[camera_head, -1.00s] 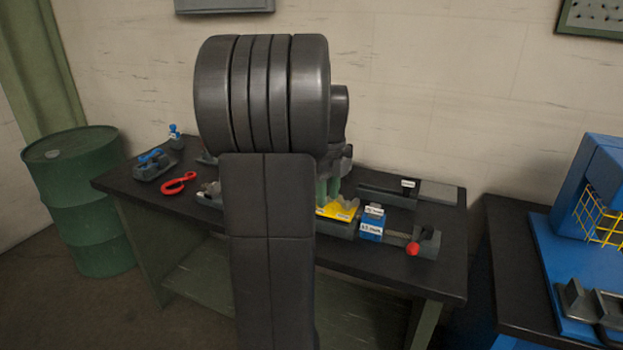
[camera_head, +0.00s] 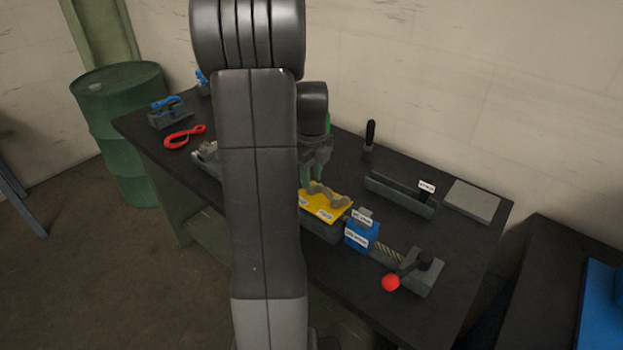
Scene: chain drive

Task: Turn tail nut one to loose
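My gripper (camera_head: 312,172) points down with green fingers just above a yellow plate (camera_head: 337,212) on the bench. Whether the fingers touch anything is unclear, and their gap is too small to judge. Grey lumpy parts (camera_head: 325,193) lie on the yellow plate beside the fingers. The plate carries small white labels too small to read. I cannot tell which part is tail nut one. To the right of the plate is a blue block (camera_head: 361,233) with white labels, then a threaded rod and a grey end block (camera_head: 424,275) with a red-knobbed handle (camera_head: 391,282). My arm hides the left part of the fixture.
The dark bench (camera_head: 465,240) also holds a grey trough (camera_head: 398,194), a flat grey plate (camera_head: 471,201), an upright black handle (camera_head: 370,134), red pliers-like tool (camera_head: 184,136) and a blue clamp (camera_head: 168,110). A green drum (camera_head: 125,130) stands left.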

